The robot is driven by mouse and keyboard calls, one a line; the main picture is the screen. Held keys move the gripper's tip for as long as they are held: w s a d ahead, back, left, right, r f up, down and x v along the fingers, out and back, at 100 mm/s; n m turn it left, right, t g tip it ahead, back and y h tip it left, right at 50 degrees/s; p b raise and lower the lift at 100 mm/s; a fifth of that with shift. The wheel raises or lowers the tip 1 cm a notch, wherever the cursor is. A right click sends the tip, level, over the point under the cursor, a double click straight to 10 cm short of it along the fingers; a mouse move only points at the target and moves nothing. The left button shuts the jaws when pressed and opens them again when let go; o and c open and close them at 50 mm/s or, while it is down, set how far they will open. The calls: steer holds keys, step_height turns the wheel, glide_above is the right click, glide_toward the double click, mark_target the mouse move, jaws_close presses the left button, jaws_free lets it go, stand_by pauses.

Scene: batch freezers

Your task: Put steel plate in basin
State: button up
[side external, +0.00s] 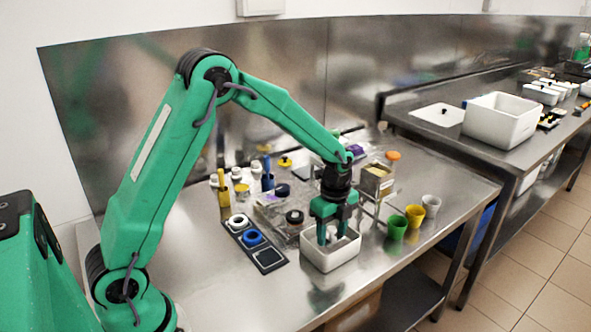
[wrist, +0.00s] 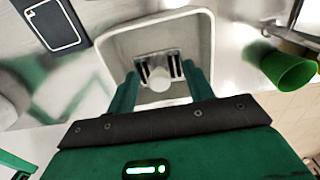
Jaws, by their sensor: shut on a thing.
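The white basin (side external: 330,258) stands near the table's front edge. Its rim and inside also show in the wrist view (wrist: 198,35). My gripper (side external: 333,236) points down with its fingers inside the basin's opening. In the wrist view my gripper (wrist: 159,72) is shut on a small pale grey piece, which I take for the steel plate (wrist: 159,84).
A dark tray (side external: 268,262) with round holders lies left of the basin. Green (side external: 397,227), yellow (side external: 414,216) and grey (side external: 431,205) cups stand to its right. Several bottles and an orange-lidded jar (side external: 393,158) stand behind. The table's left front is clear.

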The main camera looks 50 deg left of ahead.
mark_target(331, 240)
steer(key=shift+a+f, duration=0.15)
steer(key=shift+f, duration=1.95)
steer(key=shift+f, duration=0.1)
steer(key=o, duration=1)
step_height(331, 240, up, 12)
steer(key=shift+f, duration=0.1)
steer(key=shift+r, duration=0.25)
